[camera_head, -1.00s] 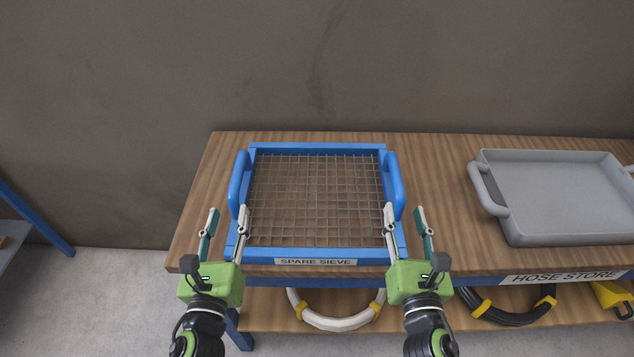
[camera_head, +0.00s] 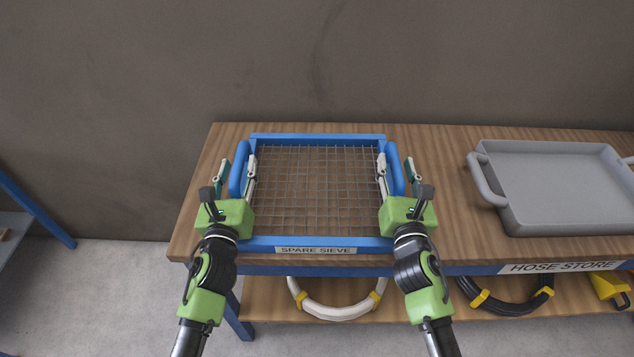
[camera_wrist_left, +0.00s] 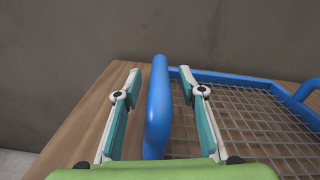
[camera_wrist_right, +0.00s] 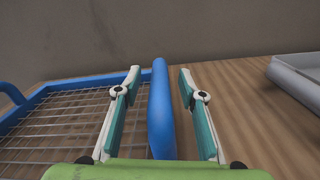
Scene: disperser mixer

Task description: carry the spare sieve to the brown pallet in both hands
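The spare sieve, a blue frame (camera_head: 318,243) with a wire mesh and a "SPARE SIEVE" label, lies flat on the wooden bench top. It has a blue handle on each side. My left gripper (camera_head: 237,172) is open around the left handle, which also shows in the left wrist view (camera_wrist_left: 158,110) between the fingers with gaps on both sides. My right gripper (camera_head: 396,174) is open around the right handle, seen in the right wrist view (camera_wrist_right: 161,110) between the fingers, also with gaps. The brown pallet is not in view.
A grey tray (camera_head: 570,229) with handles stands on the bench top (camera_head: 445,205) to the right. A shelf below, under a "HOSE STORE" label (camera_head: 562,267), holds a white hose (camera_head: 337,311) and a black hose (camera_head: 512,309). A wall stands behind. Part of a blue frame (camera_head: 35,208) is at far left.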

